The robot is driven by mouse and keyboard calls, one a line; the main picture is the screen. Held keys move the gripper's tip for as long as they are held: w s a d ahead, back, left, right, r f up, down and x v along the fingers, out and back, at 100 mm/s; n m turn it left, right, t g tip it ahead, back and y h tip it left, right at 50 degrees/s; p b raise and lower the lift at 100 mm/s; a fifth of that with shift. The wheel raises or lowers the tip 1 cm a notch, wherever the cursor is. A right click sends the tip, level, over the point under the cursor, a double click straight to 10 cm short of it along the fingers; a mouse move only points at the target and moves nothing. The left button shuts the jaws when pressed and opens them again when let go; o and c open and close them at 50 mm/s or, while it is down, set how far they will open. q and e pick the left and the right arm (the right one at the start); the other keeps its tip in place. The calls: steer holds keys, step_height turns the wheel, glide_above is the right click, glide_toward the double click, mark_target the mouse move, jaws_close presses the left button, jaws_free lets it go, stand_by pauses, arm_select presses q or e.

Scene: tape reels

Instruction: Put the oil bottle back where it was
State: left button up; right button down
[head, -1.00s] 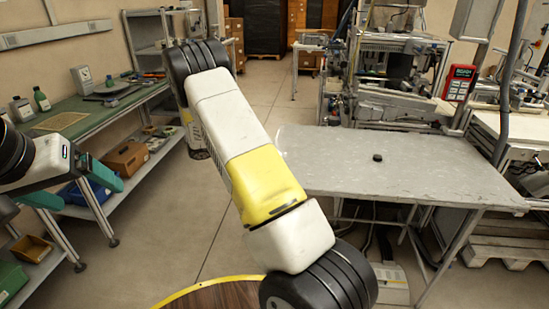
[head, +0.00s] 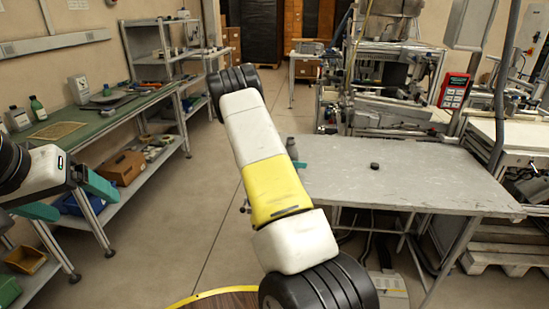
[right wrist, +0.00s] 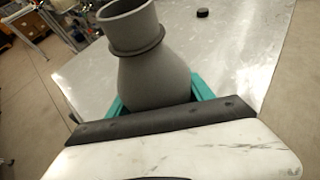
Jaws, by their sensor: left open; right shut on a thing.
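A grey bottle (right wrist: 155,70) with a round body, a collar and a wide neck is between the teal fingers of my right gripper (right wrist: 158,95) in the right wrist view. It is the only bottle held, so I take it as the oil bottle. In the head view the grey bottle (head: 291,145) shows just past my right forearm, by the left edge of the grey table (head: 420,185). My arm hides most of the right gripper there, with one teal finger showing. My left gripper (head: 68,198) is open and empty at the left.
A small black round piece (head: 375,166) lies on the otherwise bare table. A green-topped bench (head: 95,125) at the left carries a dark green bottle (head: 38,108) and other items. Machinery (head: 385,80) stands behind the table. Open floor lies between bench and table.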

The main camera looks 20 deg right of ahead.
steer(key=shift+f, duration=0.35)
steer(key=shift+f, duration=0.15)
steer(key=shift+c, duration=2)
jaws_free()
